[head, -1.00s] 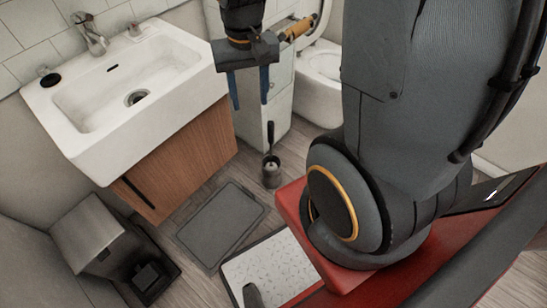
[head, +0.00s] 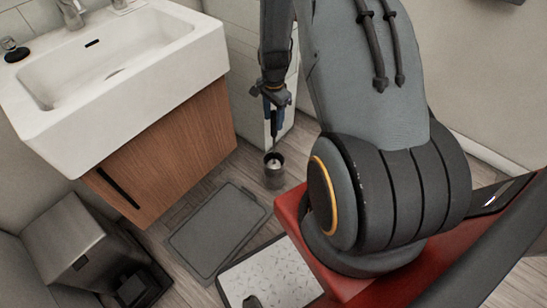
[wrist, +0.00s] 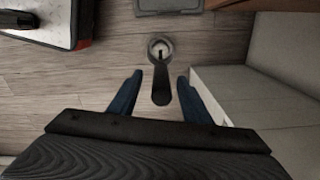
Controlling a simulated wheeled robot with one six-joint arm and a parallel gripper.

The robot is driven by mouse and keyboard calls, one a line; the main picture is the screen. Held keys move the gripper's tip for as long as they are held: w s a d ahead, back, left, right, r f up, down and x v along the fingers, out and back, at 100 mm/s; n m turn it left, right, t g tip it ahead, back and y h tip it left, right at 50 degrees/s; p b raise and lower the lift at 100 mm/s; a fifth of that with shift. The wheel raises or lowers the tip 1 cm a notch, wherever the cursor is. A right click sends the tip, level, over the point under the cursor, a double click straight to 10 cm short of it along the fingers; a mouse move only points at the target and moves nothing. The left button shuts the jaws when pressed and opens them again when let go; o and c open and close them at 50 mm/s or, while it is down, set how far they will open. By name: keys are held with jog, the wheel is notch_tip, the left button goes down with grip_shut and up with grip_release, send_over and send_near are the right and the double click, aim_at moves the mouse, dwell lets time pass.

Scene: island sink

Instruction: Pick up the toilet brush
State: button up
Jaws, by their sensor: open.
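The toilet brush (head: 274,125) stands upright in its round grey holder (head: 275,176) on the wood floor, beside the white cabinet. In the wrist view its dark handle (wrist: 161,92) points toward my gripper, with the holder (wrist: 160,47) beyond it. My gripper (head: 274,108) is above the holder at the handle's upper end. In the wrist view the blue fingers of my gripper (wrist: 158,78) are apart, one on each side of the handle, with gaps visible. The handle's top is partly hidden by the gripper in the head view.
A white sink (head: 120,70) over a wooden cabinet (head: 165,150) stands at the left. The white cabinet (head: 246,100) is close beside the brush. A grey scale-like mat (head: 215,228) and a metal bin (head: 75,240) are on the floor.

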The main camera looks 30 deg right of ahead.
aim_at(274, 129)
jog(key=f, duration=0.7)
jog(key=shift+w+d+b, duration=0.15)
jog(key=shift+w+b, duration=0.05)
jog(key=shift+b, duration=0.1)
jog(key=shift+r, duration=0.1)
grip_shut()
jog(key=shift+r, duration=0.1)
